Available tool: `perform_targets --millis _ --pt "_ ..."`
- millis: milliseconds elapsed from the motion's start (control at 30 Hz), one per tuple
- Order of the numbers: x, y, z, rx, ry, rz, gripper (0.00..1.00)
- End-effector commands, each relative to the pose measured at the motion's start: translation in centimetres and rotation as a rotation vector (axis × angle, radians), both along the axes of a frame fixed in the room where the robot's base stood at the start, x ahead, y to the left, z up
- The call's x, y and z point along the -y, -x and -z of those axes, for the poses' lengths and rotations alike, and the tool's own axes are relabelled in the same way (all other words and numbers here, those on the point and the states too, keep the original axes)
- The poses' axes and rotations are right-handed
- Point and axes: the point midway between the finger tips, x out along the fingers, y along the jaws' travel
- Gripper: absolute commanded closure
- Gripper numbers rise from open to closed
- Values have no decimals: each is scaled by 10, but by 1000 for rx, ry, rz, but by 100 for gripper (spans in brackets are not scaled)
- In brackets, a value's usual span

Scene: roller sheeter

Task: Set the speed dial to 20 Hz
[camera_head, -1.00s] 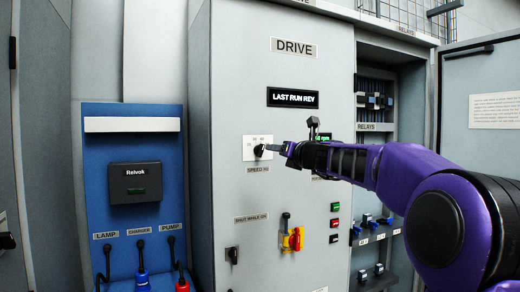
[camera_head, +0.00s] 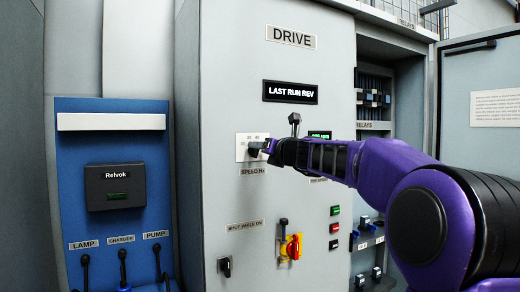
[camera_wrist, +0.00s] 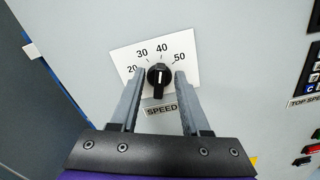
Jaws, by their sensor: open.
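The speed dial is a black round knob (camera_wrist: 158,80) on a white plate (camera_wrist: 122,54) marked 20, 30, 40 and 50, with a "SPEED" label below. Its white pointer line points roughly upward, close to the 40 mark. My gripper (camera_wrist: 160,74) is open, with one finger left and one right of the knob and a gap visible on each side. In the head view my gripper (camera_head: 262,148) is at the dial plate (camera_head: 242,143) and hides most of the knob.
The drive cabinet door carries a "LAST RUN REV" display (camera_head: 291,92), a green display (camera_head: 320,134) partly behind my arm, a red-yellow switch (camera_head: 291,246) and small buttons (camera_head: 335,227). A blue panel (camera_head: 75,140) with cables stands left. An open cabinet door (camera_head: 490,130) is at right.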

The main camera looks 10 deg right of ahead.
Motion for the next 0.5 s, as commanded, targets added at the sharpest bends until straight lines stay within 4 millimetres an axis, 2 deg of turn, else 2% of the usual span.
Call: perform_targets --millis 67,300,500 --pt "0 0 0 0 0 0 56" --pt "0 0 0 0 0 0 99" --pt "0 0 0 0 0 0 100"
